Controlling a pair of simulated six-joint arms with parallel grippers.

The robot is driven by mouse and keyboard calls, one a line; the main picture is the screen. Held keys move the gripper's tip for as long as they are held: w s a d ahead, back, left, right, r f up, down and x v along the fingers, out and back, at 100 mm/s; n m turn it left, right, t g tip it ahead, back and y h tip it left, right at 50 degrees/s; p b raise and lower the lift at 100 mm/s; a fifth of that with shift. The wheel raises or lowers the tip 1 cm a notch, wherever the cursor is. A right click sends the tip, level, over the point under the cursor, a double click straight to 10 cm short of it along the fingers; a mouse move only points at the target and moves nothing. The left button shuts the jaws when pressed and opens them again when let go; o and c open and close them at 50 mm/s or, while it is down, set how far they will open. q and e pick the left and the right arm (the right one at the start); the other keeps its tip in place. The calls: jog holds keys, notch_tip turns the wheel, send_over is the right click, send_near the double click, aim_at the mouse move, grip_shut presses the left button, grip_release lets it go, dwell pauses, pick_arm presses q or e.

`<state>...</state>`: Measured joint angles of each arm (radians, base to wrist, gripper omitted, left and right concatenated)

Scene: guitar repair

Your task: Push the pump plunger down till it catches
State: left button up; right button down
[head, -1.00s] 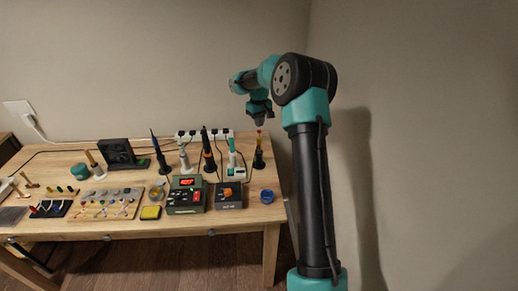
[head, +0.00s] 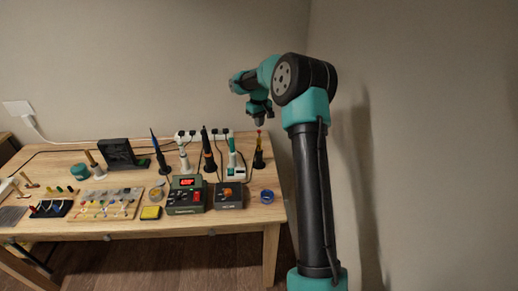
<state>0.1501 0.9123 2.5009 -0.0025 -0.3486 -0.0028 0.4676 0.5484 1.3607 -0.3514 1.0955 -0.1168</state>
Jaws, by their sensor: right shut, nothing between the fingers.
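A slim upright pump (head: 258,150) stands in a dark holder near the right end of the workbench, close to the wall. Its narrow upper part is yellowish, and its small reddish plunger tip (head: 258,132) points up. My right gripper (head: 260,122) hangs fingers down just above the tip. It is shut and empty. From here I cannot tell whether the fingers touch the plunger. My left gripper is not in view.
A white and teal tool (head: 232,160) stands left of the pump, beside other upright tools. A station with a red display (head: 187,194), a dark box (head: 229,195) and a blue ring (head: 267,196) sit in front.

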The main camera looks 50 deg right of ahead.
aim_at(259, 131)
jog(key=shift+f, duration=2.35)
dwell(0.3)
jog(key=shift+r, duration=0.1)
jog(key=shift+r, duration=4)
